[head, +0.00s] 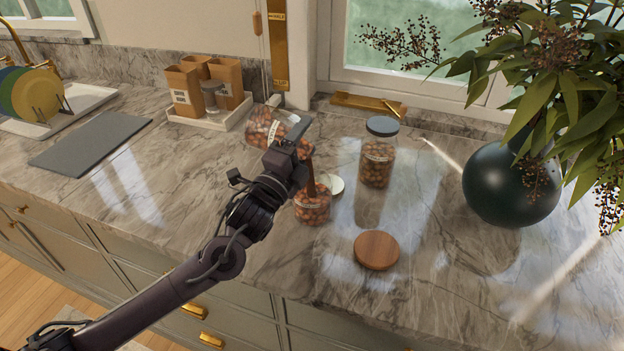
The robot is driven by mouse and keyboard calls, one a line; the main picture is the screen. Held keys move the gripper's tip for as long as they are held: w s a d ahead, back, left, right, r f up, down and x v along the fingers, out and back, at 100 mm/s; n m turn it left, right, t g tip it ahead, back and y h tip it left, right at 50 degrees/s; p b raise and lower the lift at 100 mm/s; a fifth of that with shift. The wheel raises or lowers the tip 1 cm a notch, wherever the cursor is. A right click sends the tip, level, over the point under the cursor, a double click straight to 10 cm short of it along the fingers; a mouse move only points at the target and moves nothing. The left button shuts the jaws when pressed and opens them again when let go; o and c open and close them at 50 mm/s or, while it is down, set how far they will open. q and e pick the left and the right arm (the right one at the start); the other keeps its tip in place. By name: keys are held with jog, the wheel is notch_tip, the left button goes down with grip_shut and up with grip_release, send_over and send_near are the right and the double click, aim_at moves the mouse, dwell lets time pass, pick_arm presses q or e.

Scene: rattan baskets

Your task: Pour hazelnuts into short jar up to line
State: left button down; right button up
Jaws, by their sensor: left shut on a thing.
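My left gripper (290,150) is shut on a tilted glass jar of hazelnuts (262,127). The gripper hides part of this jar, which has a pale label. The jar lies almost on its side above the counter, its mouth end to the right. A brown stream of nuts shows just below the mouth end, over the short jar (312,211). The short jar stands upright on the counter and holds many reddish-brown nuts. A pale mark shows on its side, but I cannot tell exactly how the nuts stand against it. My right gripper is not in view.
A taller lidded jar of nuts (377,163) stands behind right. A round wooden lid (377,250) lies in front, and a pale lid (332,184) beside the short jar. A dark vase (508,187) stands right. Cartons (187,92) and a grey board (90,140) are left.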

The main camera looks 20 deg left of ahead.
pick_arm(q)
jog(key=shift+d+r+m, duration=0.15)
jog(key=shift+m, duration=0.45)
dwell(0.9)
